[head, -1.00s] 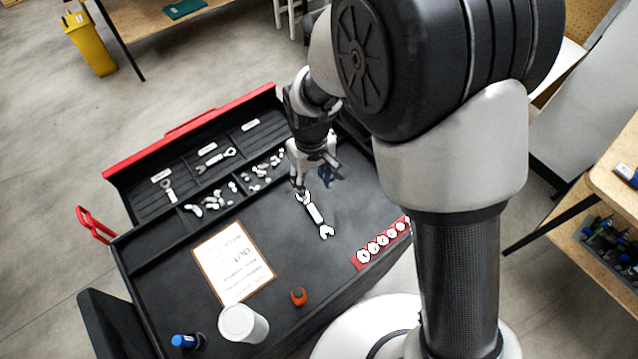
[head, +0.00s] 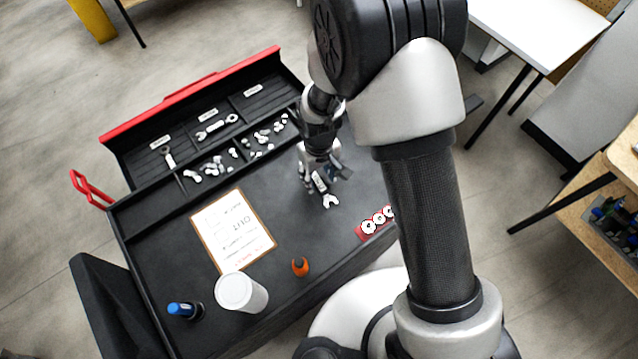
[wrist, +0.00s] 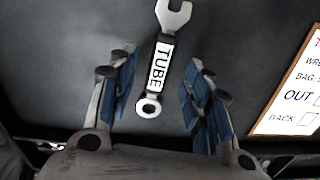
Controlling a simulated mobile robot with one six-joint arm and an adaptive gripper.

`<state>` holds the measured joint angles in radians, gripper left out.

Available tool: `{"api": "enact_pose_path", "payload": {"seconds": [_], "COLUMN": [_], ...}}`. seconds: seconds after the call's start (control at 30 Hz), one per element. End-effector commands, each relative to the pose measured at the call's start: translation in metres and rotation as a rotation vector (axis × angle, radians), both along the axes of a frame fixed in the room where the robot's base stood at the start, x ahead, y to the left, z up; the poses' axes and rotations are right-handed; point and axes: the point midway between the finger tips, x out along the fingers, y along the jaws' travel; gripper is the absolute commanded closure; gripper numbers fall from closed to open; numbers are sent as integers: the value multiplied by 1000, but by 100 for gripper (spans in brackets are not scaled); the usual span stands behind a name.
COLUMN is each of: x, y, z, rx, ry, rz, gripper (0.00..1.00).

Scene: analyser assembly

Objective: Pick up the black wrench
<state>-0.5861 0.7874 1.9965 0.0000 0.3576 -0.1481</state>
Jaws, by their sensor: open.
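My gripper (wrist: 161,62) is open, with one blue-padded finger on each side of the wrench and a gap on both sides. In the head view, my gripper (head: 322,180) is over the wrench's far part. Its height above the tray is hard to tell.
A clipboard (head: 233,230), white cup (head: 240,292), blue-capped bottle (head: 185,310) and orange item (head: 300,266) stand nearby. A red strip (head: 362,232) with white round pieces is to the right. Another wrench (head: 215,127) and small white parts (head: 213,168) lie in the back compartments.

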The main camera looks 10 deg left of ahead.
Motion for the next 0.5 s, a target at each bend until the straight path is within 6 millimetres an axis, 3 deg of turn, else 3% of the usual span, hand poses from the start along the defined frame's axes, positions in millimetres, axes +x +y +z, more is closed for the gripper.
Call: {"api": "enact_pose_path", "payload": {"seconds": [0.03,0.13,0.37,0.5], "x": [-1,-1,0,0], "y": [-1,-1,0,0], "z": [-12,-24,-25,-25], "rx": [-1,-1,1,0], "ry": [3,1,-1,0], "rz": [0,0,0,0], "gripper": [55,55,55,63]}}
